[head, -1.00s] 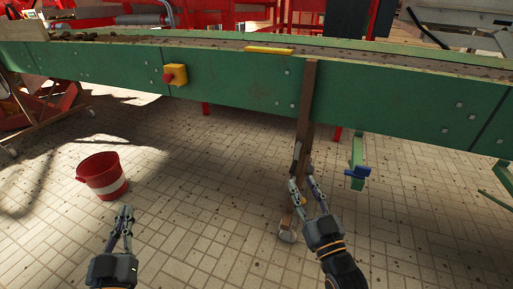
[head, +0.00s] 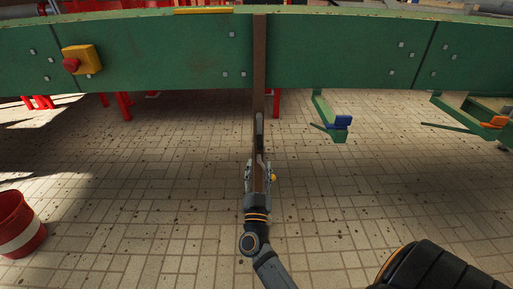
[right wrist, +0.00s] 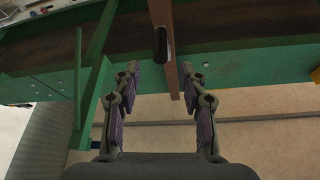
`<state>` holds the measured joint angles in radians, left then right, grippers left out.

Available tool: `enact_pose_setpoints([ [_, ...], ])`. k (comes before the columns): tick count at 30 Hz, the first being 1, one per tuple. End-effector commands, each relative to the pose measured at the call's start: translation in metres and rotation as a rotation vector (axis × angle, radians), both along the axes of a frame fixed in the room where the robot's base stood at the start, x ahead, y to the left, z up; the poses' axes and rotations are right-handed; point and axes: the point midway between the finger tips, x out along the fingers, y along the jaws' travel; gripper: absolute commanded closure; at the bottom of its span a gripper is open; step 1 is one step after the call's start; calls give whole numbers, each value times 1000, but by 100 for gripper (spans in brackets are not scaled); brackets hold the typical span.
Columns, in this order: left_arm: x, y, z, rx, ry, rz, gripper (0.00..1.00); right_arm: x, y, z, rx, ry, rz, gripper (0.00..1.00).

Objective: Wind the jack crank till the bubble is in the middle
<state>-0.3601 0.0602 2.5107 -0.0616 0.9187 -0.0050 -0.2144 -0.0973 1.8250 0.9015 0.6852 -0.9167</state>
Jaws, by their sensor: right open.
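The brown jack post (head: 259,60) stands upright against the green conveyor. A grey crank handle (head: 260,128) shows on its lower part; its dark grip (right wrist: 161,45) appears in the right wrist view. My right gripper (head: 259,168) is open. In the head view its fingers lie on either side of the post's lower part. In the right wrist view the handle lies ahead of the gap between the fingertips (right wrist: 160,72), with nothing gripped. A yellow level (head: 204,11) lies on the conveyor's top edge; its bubble cannot be made out. My left gripper is out of view.
The green conveyor side (head: 160,55) spans the view, with a red stop button on a yellow box (head: 82,60). Green brackets with a blue handle (head: 342,122) and an orange handle (head: 494,122) hang at right. A red-and-white bucket (head: 18,225) stands at left. The tiled floor between is clear.

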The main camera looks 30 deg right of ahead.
Motion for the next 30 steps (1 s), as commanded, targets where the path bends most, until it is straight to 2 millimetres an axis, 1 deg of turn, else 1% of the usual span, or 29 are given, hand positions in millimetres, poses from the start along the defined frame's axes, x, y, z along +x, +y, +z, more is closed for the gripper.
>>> enact_pose_setpoints([
  [9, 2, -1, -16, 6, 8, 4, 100, 49, -35, 24, -5, -5, 3, 57],
  [12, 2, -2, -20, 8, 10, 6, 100, 61, -44, 30, -5, -4, 4, 57],
  [15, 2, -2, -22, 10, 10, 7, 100, 69, -50, 34, -3, -2, 3, 57],
  [18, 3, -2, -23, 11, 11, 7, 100, 72, -52, 37, -3, -1, 3, 57],
  [25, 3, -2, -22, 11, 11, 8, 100, 72, -52, 38, -2, -1, 3, 57],
  [26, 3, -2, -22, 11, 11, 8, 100, 72, -52, 38, -2, -1, 3, 60],
  [30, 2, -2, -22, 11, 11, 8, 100, 72, -52, 37, -2, -1, 3, 79],
])
